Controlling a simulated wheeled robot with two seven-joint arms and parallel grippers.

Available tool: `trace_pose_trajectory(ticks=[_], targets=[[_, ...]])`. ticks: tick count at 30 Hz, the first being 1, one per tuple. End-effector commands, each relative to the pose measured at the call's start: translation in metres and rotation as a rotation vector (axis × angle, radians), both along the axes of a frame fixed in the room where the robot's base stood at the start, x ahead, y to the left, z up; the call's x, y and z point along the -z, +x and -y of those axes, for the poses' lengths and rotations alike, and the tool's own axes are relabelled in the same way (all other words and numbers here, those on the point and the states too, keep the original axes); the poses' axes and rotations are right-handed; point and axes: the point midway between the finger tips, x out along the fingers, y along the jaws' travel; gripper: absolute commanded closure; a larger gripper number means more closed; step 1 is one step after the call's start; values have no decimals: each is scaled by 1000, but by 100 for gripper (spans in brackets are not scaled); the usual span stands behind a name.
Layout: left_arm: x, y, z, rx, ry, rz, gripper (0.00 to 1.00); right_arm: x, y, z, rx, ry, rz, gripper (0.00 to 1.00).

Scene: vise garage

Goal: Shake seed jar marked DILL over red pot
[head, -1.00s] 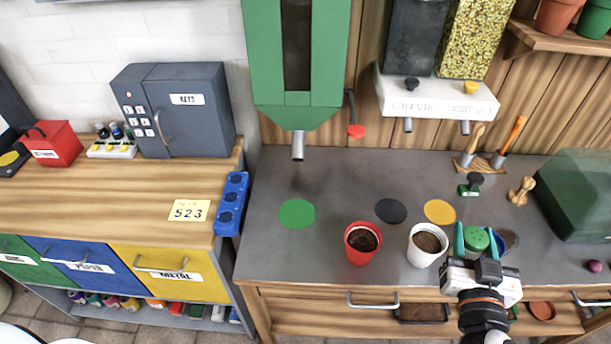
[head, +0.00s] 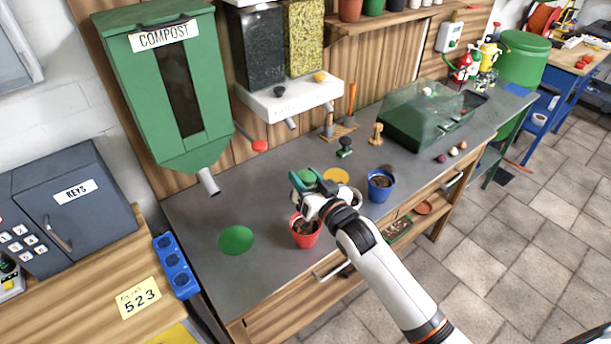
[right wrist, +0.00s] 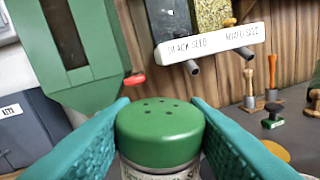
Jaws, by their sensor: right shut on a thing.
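My right gripper (head: 304,182) is shut on a seed jar with a green lid (head: 308,175), held above the bench close to the red pot (head: 305,232). In the right wrist view the jar's green lid (right wrist: 160,132) has several small holes and faces up, between the two teal fingers; the jar looks upright. Its label is mostly cut off, so I cannot read it. The red pot holds dark soil and stands on the grey bench just below and in front of the gripper. My left gripper is not in view.
A white pot (head: 354,197) is partly hidden behind my right arm, and a blue pot (head: 381,186) stands to its right. The green compost hopper (head: 160,90) hangs at the back left. A green disc (head: 236,240) lies on clear bench left of the red pot.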

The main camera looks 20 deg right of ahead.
Motion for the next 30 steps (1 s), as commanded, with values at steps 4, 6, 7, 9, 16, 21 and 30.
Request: trace_pose_trajectory(ticks=[4,6,7,9,16,21,30], targets=[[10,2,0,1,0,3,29,12,-1,-3,0,161,-59,83],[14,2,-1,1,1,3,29,17,-2,-4,-1,254,-91,83],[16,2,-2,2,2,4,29,20,-2,-4,0,292,-105,83],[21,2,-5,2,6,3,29,25,-2,-5,0,384,-139,83],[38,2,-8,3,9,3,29,38,-3,-7,0,646,-234,83],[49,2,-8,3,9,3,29,47,-4,-9,-1,814,-295,83],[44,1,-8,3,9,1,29,61,-4,-10,0,1191,-434,83]])
